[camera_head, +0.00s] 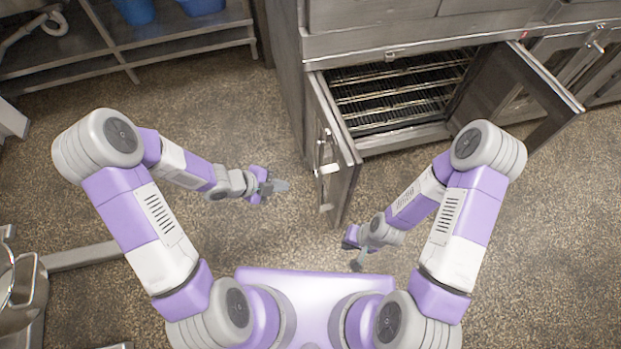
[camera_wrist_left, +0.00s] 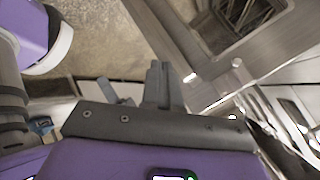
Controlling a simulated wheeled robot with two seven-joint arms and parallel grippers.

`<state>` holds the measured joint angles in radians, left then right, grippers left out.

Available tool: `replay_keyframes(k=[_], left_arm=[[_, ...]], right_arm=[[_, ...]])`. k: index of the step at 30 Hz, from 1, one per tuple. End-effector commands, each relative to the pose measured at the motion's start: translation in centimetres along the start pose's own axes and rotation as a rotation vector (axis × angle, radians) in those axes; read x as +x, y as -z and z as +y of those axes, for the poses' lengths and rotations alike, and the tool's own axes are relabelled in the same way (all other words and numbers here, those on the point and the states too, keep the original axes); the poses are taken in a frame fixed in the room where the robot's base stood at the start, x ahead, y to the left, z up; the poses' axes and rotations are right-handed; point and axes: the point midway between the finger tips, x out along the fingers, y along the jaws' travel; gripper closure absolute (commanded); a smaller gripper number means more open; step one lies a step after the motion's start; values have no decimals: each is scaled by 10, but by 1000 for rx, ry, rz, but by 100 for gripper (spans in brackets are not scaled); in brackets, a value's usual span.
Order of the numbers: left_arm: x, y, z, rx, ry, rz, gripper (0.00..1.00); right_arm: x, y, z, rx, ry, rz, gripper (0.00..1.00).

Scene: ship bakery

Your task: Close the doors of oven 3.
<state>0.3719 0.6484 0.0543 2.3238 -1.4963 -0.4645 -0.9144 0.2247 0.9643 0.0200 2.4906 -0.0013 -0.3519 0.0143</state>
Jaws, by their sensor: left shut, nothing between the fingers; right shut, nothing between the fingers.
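The oven (camera_head: 385,45) has both doors standing open, with wire racks showing inside. Its left door (camera_head: 340,180) sticks out toward me, with a handle (camera_head: 328,168) on its left face. Its right door (camera_head: 545,85) is swung out to the right. My left gripper (camera_head: 278,186) is shut and empty, left of the left door and apart from it. In the left wrist view its fingers (camera_wrist_left: 158,82) are together, with a metal door frame to their right. My right gripper (camera_head: 357,264) is shut and empty, low in front of the oven, right of the left door's near end.
More oven doors (camera_head: 590,50) are at the far right. A metal shelf (camera_head: 150,45) with blue containers (camera_head: 135,10) stands at the upper left. Metal equipment (camera_head: 22,295) is at the lower left. The speckled floor (camera_head: 215,115) is clear between shelf and oven.

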Motion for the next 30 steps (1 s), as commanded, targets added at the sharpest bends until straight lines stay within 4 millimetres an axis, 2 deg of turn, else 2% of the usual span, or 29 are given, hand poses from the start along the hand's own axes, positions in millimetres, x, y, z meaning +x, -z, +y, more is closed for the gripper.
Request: replay_keyframes(k=[3,6,10,13,17,24,29,30], left_arm=[[-17,-2,-10,328,-3,25,100],[-27,-2,-12,525,-14,43,100],[-32,-3,-11,660,-25,57,100],[-28,-3,-10,692,-28,61,100],[-9,-3,-8,694,-27,64,100],[43,-1,-4,690,-27,65,100],[72,1,-3,688,-28,64,100],[76,5,-8,693,-27,64,100]], right_arm=[[-2,0,-1,0,0,0,100],[-3,0,-1,0,0,0,100],[-3,0,-1,0,0,0,100],[0,0,0,0,0,0,100],[10,0,4,0,0,0,100],[38,2,14,0,0,0,100],[54,2,20,0,0,0,100],[55,2,21,1,0,0,100]])
